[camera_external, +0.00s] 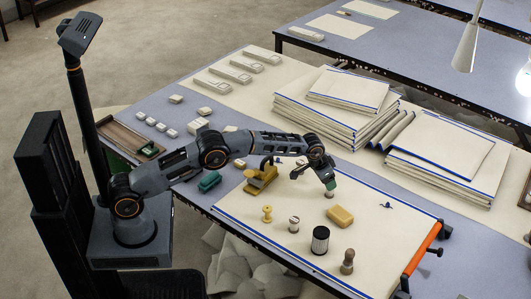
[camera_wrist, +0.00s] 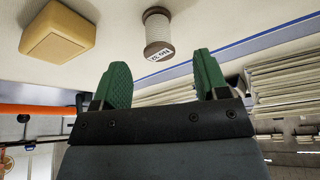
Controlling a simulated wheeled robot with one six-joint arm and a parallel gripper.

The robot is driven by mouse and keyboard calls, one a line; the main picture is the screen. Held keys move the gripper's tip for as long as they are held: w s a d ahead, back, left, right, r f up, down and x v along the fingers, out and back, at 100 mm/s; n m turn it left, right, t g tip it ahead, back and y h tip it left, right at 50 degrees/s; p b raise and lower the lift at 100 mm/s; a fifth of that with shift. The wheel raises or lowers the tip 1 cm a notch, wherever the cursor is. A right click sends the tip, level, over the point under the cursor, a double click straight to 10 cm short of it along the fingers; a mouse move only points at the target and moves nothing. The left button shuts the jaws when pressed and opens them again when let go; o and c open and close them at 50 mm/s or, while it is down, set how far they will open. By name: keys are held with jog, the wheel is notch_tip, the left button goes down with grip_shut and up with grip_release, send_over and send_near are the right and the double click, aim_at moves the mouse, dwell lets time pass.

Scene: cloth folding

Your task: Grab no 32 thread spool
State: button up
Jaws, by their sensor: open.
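A spool of whitish thread with brown ends (camera_wrist: 158,32) shows in the wrist view. Its small label appears upside down and seems to read NO 32. In the external view a small pale spool (camera_external: 329,194) is just below my gripper (camera_external: 328,184), partly hidden by it. In the wrist view my gripper (camera_wrist: 162,62) is open, with its two green fingers apart. The spool lies beyond the fingertips, roughly in line with the gap between them. Nothing is between the fingers.
A yellow block (camera_external: 341,216) is close by; it also shows in the wrist view (camera_wrist: 57,32). Cloth stacks (camera_external: 335,108) lie behind.

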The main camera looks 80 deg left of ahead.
jog(key=shift+x, duration=2.75)
jog(key=shift+s+d, duration=0.1)
jog(key=shift+s, duration=0.05)
jog(key=c, duration=1.1)
jog(key=shift+o, duration=0.2)
jog(key=shift+r, duration=0.1)
